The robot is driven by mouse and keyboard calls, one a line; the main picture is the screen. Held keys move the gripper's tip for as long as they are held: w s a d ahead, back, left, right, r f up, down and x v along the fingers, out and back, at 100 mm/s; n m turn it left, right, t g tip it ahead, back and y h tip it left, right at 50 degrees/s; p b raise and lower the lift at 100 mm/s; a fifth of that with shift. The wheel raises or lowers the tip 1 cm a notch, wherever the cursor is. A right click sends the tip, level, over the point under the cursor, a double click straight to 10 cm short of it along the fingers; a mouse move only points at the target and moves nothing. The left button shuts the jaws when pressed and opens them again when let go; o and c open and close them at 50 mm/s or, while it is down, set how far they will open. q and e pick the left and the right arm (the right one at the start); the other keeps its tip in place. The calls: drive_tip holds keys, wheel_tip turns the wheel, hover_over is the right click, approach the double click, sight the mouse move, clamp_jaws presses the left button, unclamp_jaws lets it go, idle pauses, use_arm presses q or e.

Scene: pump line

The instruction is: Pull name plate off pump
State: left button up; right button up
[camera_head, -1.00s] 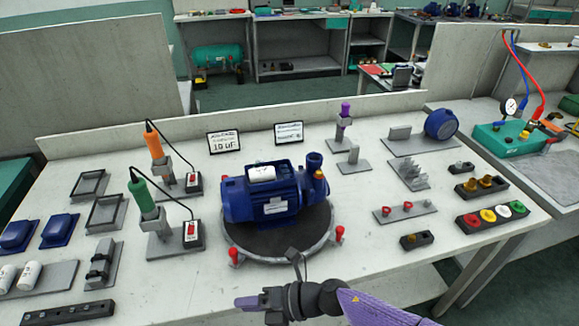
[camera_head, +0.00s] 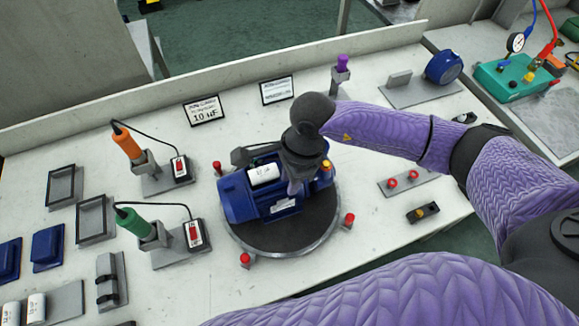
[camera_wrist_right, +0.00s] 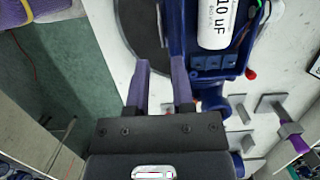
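The blue pump (camera_head: 236,200) lies on a dark round turntable (camera_head: 262,238) in the middle of the bench. A small white name plate (camera_head: 284,205) shows on its front side. My right gripper (camera_head: 295,187) is over the pump, pointing down, its fingers near the plate's upper right; the head view does not show whether they touch the pump. In the right wrist view the two purple fingers (camera_wrist_right: 161,80) are apart with a gap between them, beside the blue pump body (camera_wrist_right: 208,62). The name plate cannot be made out there. My left gripper is not in view.
A white 10 uF capacitor (camera_head: 264,173) sits on top of the pump. Red knobs (camera_head: 245,259) stand around the turntable. Orange (camera_head: 127,144) and green (camera_head: 135,222) tools stand on the left. A plate with red parts (camera_head: 403,180) is on the right.

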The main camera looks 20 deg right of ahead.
sight(283, 199)
drive_tip(key=shift+a+f+b, duration=0.25)
drive_tip(key=shift+f+b, duration=0.35)
drive_tip(key=shift+f, duration=0.4)
drive_tip(key=shift+a+f+b, duration=0.2)
drive_tip(key=shift+f+b, duration=0.7)
drive_tip(key=shift+f, duration=0.25)
drive_tip(key=shift+f+b, duration=0.3)
drive_tip(key=shift+r, duration=0.2)
drive_tip(key=shift+a+f, duration=0.1)
drive_tip(key=shift+f, duration=0.05)
